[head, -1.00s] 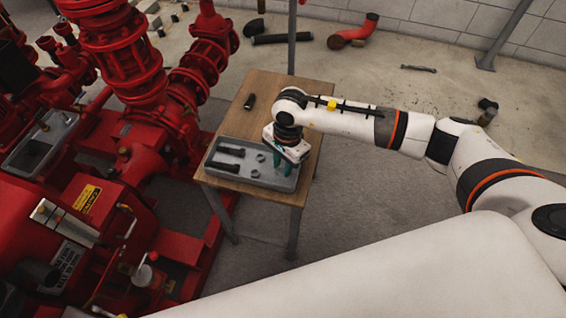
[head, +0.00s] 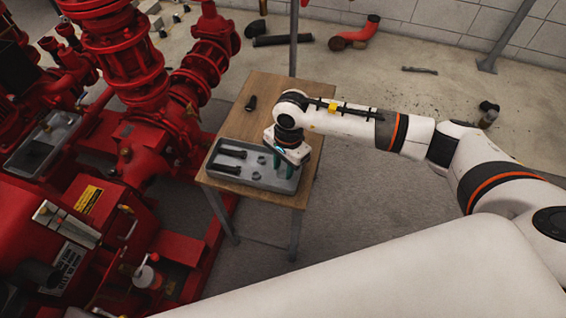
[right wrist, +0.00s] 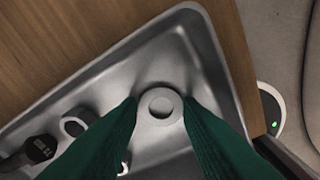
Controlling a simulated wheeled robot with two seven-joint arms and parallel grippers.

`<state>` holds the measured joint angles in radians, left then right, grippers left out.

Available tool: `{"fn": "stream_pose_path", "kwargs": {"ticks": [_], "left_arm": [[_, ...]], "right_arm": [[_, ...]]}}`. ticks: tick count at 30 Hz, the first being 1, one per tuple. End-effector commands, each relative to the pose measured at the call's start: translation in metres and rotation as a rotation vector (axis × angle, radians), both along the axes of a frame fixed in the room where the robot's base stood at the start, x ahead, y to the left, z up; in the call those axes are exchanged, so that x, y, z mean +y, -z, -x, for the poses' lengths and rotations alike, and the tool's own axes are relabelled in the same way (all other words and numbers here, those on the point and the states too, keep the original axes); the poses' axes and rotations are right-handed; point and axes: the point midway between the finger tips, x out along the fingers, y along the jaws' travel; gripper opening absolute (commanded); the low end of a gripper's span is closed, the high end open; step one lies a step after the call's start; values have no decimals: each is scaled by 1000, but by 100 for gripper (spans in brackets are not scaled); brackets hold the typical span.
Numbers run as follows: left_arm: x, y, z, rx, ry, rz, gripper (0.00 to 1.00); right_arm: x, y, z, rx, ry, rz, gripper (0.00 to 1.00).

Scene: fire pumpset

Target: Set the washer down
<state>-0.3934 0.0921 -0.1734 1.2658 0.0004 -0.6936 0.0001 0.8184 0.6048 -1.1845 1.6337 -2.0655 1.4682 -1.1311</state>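The washer (right wrist: 161,105) is a pale grey ring with a round hole. In the right wrist view it sits between the two green fingertips of my right gripper (right wrist: 160,104), which touch or nearly touch its sides. It is over the grey metal tray (right wrist: 178,50), close to the floor of one end; I cannot tell whether it touches. In the head view my right gripper (head: 277,164) points down into the right end of the tray (head: 232,185), and the washer is hidden there. My left gripper is not in view.
The tray stands on a small wooden table (head: 290,92) and holds two dark bolts (head: 228,161) and small nuts (right wrist: 75,122). Another dark bolt (head: 251,103) lies on the tabletop behind the tray. The red pumpset (head: 150,130) stands close on the left.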

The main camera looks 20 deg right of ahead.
Motion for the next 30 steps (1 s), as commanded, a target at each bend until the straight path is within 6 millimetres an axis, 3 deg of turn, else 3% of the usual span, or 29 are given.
{"fn": "stream_pose_path", "kwargs": {"ticks": [2,9,15,21,30], "left_arm": [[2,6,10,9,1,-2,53],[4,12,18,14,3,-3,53],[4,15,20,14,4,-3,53],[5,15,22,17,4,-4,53],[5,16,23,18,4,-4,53]], "right_arm": [[-2,-6,3,11,-1,5,36],[-8,-69,-3,2,-1,3,36],[-11,-105,-5,1,-1,2,36],[-13,-120,-6,3,-1,1,36],[-13,-122,-6,2,-1,1,36]]}}
